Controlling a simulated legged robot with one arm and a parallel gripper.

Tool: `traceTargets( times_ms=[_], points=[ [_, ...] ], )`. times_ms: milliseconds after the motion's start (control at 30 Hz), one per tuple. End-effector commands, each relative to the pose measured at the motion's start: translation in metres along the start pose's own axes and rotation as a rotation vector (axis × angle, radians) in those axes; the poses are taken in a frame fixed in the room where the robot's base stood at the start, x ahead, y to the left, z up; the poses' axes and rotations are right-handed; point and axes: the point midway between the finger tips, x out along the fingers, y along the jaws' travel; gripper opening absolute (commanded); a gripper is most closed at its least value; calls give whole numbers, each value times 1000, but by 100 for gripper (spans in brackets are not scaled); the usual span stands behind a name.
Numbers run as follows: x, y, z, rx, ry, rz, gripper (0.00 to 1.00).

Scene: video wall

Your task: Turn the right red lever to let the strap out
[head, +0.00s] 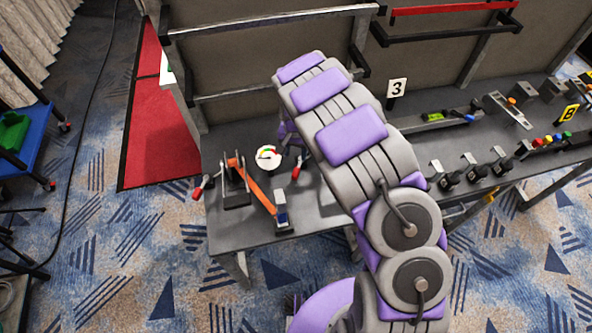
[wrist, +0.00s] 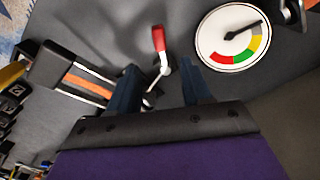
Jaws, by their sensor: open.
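The right red lever (head: 297,172) stands on the grey table beside a round dial. In the wrist view the lever's red handle (wrist: 158,38) points away from my gripper, and its metal pivot appears between the fingertips. My gripper (wrist: 160,67) is open and empty; I cannot tell how far the tips are from the lever. In the head view my arm mostly hides the gripper. The orange strap (head: 260,196) runs between a dark stand and a small block; part of it shows in the wrist view (wrist: 88,84). The dial's needle (wrist: 245,30) points near the yellow band's end.
A second red lever (head: 198,190) sits at the table's left edge. The dial (head: 268,157) is close to the right lever. A 3 sign (head: 397,88) and several small levers and buttons stand farther right. A grey frame rises behind the table (head: 240,240).

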Motion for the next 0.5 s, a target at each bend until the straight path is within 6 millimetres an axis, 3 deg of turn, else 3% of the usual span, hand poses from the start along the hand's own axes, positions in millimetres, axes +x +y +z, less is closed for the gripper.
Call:
traceTargets(
  times_ms=[200, 500],
  points=[
    [47, 2, 1, 1, -5, 2, 49],
    [101, 3, 0, 3, -4, 0, 49]
  ],
)
